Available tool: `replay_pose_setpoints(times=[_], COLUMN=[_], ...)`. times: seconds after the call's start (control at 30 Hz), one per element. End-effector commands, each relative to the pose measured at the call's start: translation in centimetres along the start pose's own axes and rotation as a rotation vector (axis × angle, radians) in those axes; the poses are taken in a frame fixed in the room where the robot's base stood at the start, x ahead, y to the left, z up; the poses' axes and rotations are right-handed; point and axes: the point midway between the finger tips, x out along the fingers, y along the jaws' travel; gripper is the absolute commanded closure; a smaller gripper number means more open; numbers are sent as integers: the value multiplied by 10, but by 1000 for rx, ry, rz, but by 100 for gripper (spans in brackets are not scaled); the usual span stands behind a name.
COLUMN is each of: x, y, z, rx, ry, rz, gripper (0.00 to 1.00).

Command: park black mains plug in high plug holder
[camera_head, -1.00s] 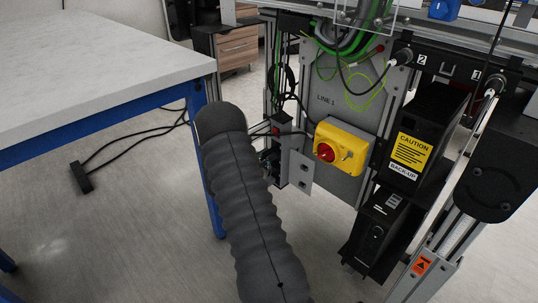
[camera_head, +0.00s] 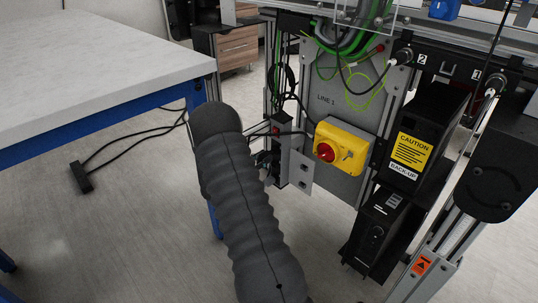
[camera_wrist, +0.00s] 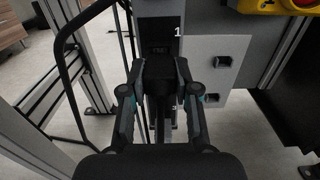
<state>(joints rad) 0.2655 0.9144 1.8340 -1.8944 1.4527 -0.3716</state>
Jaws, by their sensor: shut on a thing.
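My gripper (camera_wrist: 161,70) is shut on the black mains plug (camera_wrist: 160,88) in the wrist view. The plug is mostly hidden between the dark fingers. It is in front of a grey upright strip (camera_wrist: 158,14) with a dark socket marked 1; I cannot tell whether it touches the socket. A light grey plate to the right bears two dark square holders, the high plug holder (camera_wrist: 222,62) and a lower one (camera_wrist: 211,98). In the head view, the plate (camera_head: 300,172) stands right of the strip, and my gripper (camera_head: 266,162) is partly hidden behind my arm.
A yellow switch box (camera_head: 340,145) with a red knob is right of and above the plate. A black back-up unit (camera_head: 425,125) stands further right. A black cable (camera_wrist: 66,60) loops left of my gripper. A blue-framed table (camera_head: 100,125) is at the left.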

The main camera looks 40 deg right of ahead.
Motion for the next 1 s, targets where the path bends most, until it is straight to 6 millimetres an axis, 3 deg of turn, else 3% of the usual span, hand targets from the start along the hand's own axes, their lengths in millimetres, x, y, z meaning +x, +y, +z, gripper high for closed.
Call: replay_pose_setpoints(times=[0.7,1.0], x=[-31,-33], y=[0,0], z=[0,0], rx=[0,0], ry=[0,0], rz=[1,0], gripper=[100,100])
